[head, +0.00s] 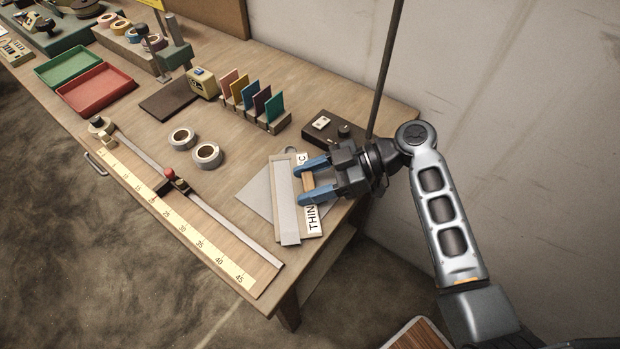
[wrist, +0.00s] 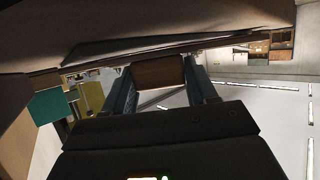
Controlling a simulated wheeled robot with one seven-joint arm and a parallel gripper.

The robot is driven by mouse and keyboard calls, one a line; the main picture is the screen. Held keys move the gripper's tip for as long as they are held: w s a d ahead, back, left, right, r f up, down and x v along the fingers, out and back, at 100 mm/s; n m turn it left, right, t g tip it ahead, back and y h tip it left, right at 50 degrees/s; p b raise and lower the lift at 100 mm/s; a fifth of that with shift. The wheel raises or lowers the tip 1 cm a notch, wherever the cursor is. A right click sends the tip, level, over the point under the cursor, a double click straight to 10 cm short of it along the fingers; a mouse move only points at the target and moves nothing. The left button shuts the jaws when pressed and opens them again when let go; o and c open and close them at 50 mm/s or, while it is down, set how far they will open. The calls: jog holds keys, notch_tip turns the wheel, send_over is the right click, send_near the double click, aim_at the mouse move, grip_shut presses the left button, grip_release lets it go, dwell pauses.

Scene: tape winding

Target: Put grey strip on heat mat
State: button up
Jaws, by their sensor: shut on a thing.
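A long pale grey strip (head: 285,205) is near the right end of the bench, over a flat grey sheet (head: 256,193). My gripper (head: 301,181) is beside the strip, with its blue fingers shut on a tan block (head: 308,184), which appears to be the strip's grip. The block also shows between the fingers in the wrist view (wrist: 158,72). I cannot tell whether the strip touches the sheet. No mat is marked as the heat mat; the grey sheet and a dark brown mat (head: 166,104) farther left are both flat.
A white plate lettered "THIN" (head: 312,219) lies partly under my gripper. A dark box with a knob (head: 327,131) stands behind. Colored cards (head: 248,95), tape rolls (head: 207,155) and a ruler board (head: 205,250) lie to the left. The bench's right edge is close.

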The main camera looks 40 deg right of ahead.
jog(key=shift+f, duration=0.15)
jog(key=o, duration=1.2)
jog(key=shift+r, duration=0.2)
